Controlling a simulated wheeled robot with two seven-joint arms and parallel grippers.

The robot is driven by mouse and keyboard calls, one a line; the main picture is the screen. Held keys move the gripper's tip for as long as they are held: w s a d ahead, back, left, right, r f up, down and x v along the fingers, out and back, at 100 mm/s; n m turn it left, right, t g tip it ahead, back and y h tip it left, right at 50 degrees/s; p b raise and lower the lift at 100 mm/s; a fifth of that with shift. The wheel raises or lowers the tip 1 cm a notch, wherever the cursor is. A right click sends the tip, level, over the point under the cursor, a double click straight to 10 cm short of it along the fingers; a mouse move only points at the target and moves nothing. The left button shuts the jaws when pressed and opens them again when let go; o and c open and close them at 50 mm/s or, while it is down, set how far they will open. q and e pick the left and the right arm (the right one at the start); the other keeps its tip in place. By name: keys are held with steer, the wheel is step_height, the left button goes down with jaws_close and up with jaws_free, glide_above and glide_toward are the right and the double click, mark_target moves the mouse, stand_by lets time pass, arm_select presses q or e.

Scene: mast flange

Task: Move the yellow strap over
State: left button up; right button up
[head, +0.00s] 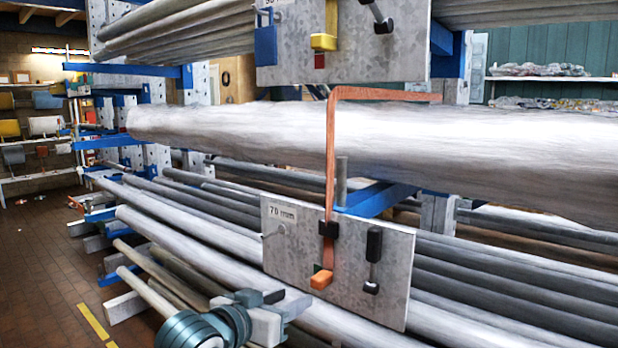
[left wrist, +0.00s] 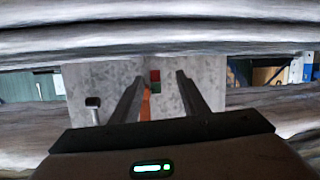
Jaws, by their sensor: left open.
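The yellow strap (head: 331,15) hangs down the front of the upper metal plate (head: 400,60) and ends in a thick yellow tab (head: 323,42); its upper part is cut off by the frame. An orange strap (head: 331,150) crosses the large pale bar and drops to a lower plate marked 70 mm (head: 385,250), ending in an orange tab (head: 321,279). My left gripper (head: 280,297) is low in front of the lower plate, well below the yellow tab. In the left wrist view, its fingers (left wrist: 160,85) are apart, with a plate and a bit of orange beyond them. My right gripper is out of view.
A black-handled lever (head: 374,245) stands right of the orange tab, and a similar one (head: 383,22) right of the yellow tab. Long pale bars (head: 480,145) on blue rack arms (head: 375,200) fill the scene. Open brick floor (head: 45,270) lies left.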

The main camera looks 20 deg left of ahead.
mark_target(316, 42)
arm_select(q)
step_height(316, 42, up, 22)
steer(key=s+t+h, duration=0.2)
steer(key=t, duration=0.2)
steer(key=s+r+m+t+h, duration=0.1)
steer(key=s+r, duration=0.3)
steer(key=r, duration=0.5)
steer(key=s+a+r+m+t+h, duration=0.1)
steer(key=s+r+t, duration=0.1)
steer(key=s+r, duration=0.3)
step_height(316, 42, up, 4)
steer(key=shift+s+r, duration=0.1)
steer(key=shift+s, duration=0.15)
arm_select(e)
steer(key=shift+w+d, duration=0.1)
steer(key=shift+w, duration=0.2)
arm_select(q)
steer(key=shift+w, duration=0.1)
